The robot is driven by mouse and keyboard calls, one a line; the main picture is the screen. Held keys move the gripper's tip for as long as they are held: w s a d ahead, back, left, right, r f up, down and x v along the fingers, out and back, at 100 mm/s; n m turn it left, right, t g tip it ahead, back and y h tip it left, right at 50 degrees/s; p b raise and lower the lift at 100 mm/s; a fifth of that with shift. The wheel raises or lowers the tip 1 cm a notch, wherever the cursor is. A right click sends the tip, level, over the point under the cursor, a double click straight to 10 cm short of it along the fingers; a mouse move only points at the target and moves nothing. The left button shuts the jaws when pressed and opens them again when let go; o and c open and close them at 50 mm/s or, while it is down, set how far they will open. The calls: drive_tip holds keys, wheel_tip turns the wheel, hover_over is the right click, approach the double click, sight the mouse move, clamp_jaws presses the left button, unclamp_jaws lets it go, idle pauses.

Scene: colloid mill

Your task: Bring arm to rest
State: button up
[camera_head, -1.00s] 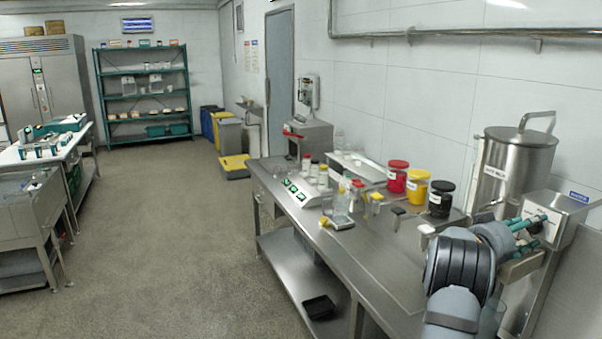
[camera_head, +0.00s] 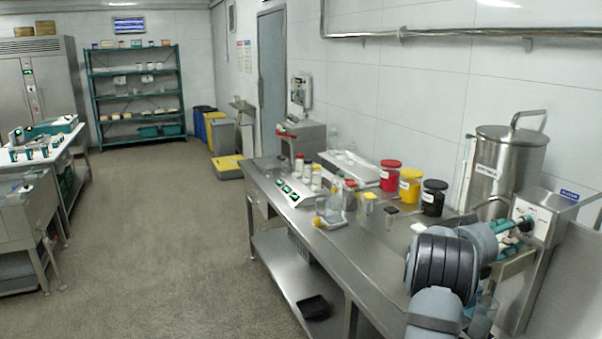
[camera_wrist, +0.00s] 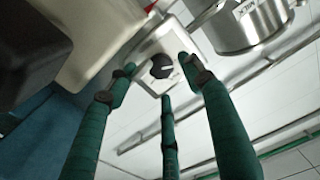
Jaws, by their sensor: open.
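My arm (camera_head: 440,262), grey with black bands, reaches over the right end of the steel bench in the head view. My gripper (camera_head: 520,232) has teal fingers and is beside the white-fronted control box of the mill (camera_head: 550,210). In the wrist view, my gripper (camera_wrist: 157,78) is open, its green fingers spread and empty. A black knob (camera_wrist: 161,66) on a pale panel shows between and beyond the fingertips. I cannot tell whether any finger touches the knob.
The steel hopper (camera_head: 505,170) stands just behind the gripper. Red (camera_head: 390,178), yellow (camera_head: 410,188) and black (camera_head: 432,200) jars line the bench (camera_head: 365,265). A clear beaker (camera_head: 482,316) is close under my arm. The floor (camera_head: 170,240) to the left is open.

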sight(524, 225)
drive_tip(key=x, duration=0.3)
drive_tip(key=shift+w+d+r, duration=0.1)
drive_tip(key=shift+d, duration=0.15)
drive_tip(key=shift+w+f+m+b, duration=0.1)
drive_tip(key=shift+f+m+b, duration=0.25)
drive_tip(key=shift+m+b, duration=0.5)
drive_tip(key=shift+d+m+b, duration=0.1)
drive_tip(key=shift+m+b, duration=0.25)
drive_tip(key=shift+m, duration=0.5)
drive_tip(key=m, duration=0.1)
drive_tip(key=m+b, duration=0.1)
drive_tip(key=m, duration=0.1)
drive_tip(key=shift+a+r, duration=0.15)
drive_tip(key=shift+a, duration=0.1)
drive_tip(key=m+b, duration=0.1)
drive_tip(key=m, duration=0.2)
drive_tip(key=shift+d+b, duration=0.15)
drive_tip(key=shift+b, duration=0.2)
drive_tip(key=m+b, duration=0.1)
drive_tip(key=m, duration=0.7)
drive_tip(key=shift+r+m, duration=0.15)
drive_tip(key=shift+m, duration=0.25)
drive_tip(key=m, duration=0.4)
drive_tip(key=shift+m, duration=0.3)
